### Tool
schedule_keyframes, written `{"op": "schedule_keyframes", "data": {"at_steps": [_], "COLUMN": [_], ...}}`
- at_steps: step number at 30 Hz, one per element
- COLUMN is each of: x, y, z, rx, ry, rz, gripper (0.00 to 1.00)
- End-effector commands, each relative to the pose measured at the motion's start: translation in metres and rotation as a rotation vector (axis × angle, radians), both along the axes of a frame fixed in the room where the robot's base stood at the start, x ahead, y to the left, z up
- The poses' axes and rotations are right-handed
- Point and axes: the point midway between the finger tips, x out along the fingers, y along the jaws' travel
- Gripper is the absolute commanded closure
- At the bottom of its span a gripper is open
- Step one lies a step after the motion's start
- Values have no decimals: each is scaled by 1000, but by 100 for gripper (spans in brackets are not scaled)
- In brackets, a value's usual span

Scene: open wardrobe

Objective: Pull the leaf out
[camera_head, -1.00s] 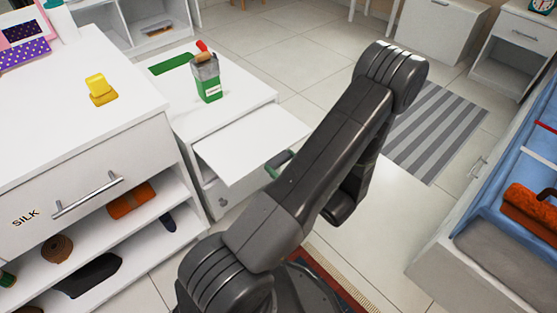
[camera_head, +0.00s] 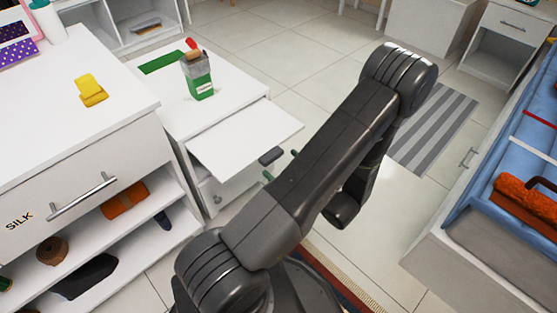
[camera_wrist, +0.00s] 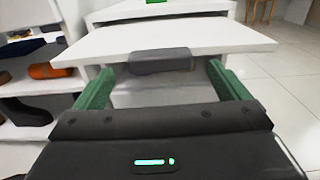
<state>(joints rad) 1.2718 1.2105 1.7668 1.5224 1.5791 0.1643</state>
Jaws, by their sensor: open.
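The leaf is a white flat board (camera_head: 245,138) that sticks out from the front of a low white cabinet, below its top. A dark grey handle (camera_head: 271,156) is on its front edge. In the wrist view the leaf (camera_wrist: 160,36) spans the upper middle, with the handle (camera_wrist: 160,60) at its near edge. My gripper (camera_wrist: 162,85) is open, with green fingers to the left and right of the handle and a little nearer to me. In the head view my arm hides most of my gripper; a green fingertip shows beside the handle.
A green box with tools (camera_head: 197,76) stands on the low cabinet's top. A white dresser (camera_head: 60,110) with open shelves stands at left, a yellow object (camera_head: 90,90) on it. A bed-like unit with blue cover (camera_head: 520,170) is at right. Clear floor lies between, with a striped mat (camera_head: 433,130).

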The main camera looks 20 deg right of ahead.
Motion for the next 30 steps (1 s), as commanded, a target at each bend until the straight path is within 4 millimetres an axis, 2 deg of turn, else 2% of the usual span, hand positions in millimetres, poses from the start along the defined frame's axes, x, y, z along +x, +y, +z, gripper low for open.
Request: {"op": "schedule_keyframes", "data": {"at_steps": [9, 15, 21, 30], "x": [-60, -87, -99, -101], "y": [-23, -32, -36, -36], "z": [1, 1, 0, -1], "rx": [-1, 0, 1, 1], "ry": [1, 1, 1, 1], "rz": [-6, -4, -2, -1], "gripper": [5, 5, 5, 5]}}
